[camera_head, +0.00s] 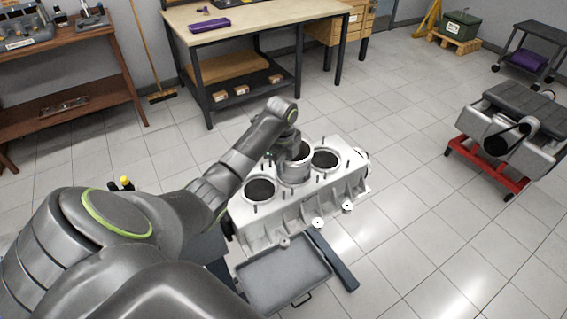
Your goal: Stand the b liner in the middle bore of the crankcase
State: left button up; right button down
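The white crankcase (285,218) stands in the middle of the view, with open dark bores at its left and right ends. A grey metal cylinder, the b liner (296,174), stands upright at the middle bore and sticks up above the top deck. Whether its lower end is inside the bore or just over it is hard to tell. My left gripper (288,151) reaches down to the liner's upper rim and appears shut on its wall; the fingers are small and partly hidden by the wrist. My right gripper is not in view.
Several studs (319,178) stick up from the crankcase deck around the bores. An empty grey tray (285,275) lies in front of the crankcase. A workbench (265,17) is behind, and a red stand (490,170) with an engine is at right. The floor between is clear.

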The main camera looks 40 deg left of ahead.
pick_arm(q)
jog(key=shift+o, duration=0.4)
jog(key=o, duration=0.5)
jog(key=shift+r, duration=0.5)
notch_tip(320, 180, up, 5)
jog(key=shift+r+b, duration=0.15)
jog(key=shift+b, duration=0.4)
jog(key=r+p, duration=0.6)
jog(key=r, duration=0.1)
jog(key=r+p, duration=0.4)
jog(key=shift+s, duration=0.4)
